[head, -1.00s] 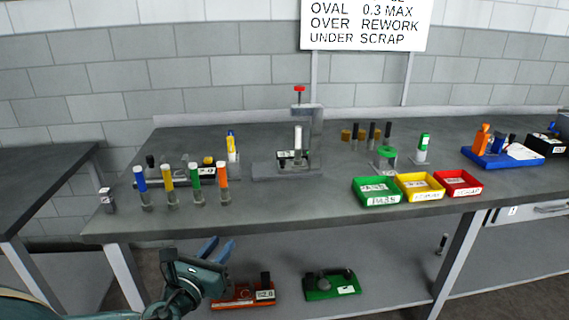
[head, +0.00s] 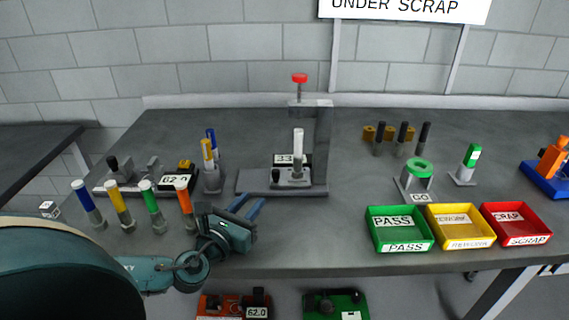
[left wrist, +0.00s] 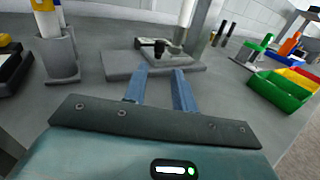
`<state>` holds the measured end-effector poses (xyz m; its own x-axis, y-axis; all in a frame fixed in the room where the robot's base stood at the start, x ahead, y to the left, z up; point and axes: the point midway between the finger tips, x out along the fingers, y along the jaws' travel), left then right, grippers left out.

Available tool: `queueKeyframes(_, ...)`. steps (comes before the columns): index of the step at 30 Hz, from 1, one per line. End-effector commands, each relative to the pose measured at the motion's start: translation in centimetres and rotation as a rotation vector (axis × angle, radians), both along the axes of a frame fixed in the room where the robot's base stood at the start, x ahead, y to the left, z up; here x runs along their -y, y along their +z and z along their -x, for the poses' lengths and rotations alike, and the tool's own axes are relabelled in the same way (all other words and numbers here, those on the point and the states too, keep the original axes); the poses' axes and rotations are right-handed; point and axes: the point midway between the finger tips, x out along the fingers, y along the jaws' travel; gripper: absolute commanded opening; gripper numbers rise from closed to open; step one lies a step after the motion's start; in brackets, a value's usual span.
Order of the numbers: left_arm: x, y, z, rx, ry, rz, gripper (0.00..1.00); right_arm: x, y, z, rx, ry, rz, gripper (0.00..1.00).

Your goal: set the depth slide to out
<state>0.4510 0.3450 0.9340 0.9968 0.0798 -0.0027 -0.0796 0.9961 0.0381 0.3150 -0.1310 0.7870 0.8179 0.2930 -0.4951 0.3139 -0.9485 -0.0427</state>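A grey press (head: 322,150) with a red-topped screw stands on the bench. On its base is a small light slide block (head: 292,181) with a black knob (head: 276,175), a white upright cylinder and a label reading 33. No part is marked "depth slide" or "out". My left gripper (head: 250,207) is in front of the press, toward the bench's near edge, empty. In the left wrist view its two blue fingers (left wrist: 160,72) are apart and point at the press base (left wrist: 190,68), not visibly touching it. My right gripper is not in view.
A grey holder (head: 213,178) with yellow and blue pens is close by. Green (head: 399,246), yellow (head: 460,242) and red (head: 518,240) trays are at right.

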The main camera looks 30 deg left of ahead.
Motion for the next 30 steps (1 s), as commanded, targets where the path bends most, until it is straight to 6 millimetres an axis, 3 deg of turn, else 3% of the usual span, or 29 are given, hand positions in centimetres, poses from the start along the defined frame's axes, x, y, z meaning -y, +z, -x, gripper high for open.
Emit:
queueKeyframes(5, -0.1, 0.1, -1.3, 0.002, 0.002, 0.0, 0.27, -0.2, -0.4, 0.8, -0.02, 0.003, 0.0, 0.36)
queueKeyframes(21, -0.9, 0.1, -11.2, 0.002, 0.002, 0.001, 0.27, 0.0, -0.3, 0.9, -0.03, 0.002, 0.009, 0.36)
queueKeyframes(30, -1.0, 0.0, -13.1, -0.001, 0.0, 0.0, 0.27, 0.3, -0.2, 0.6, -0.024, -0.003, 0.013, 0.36)
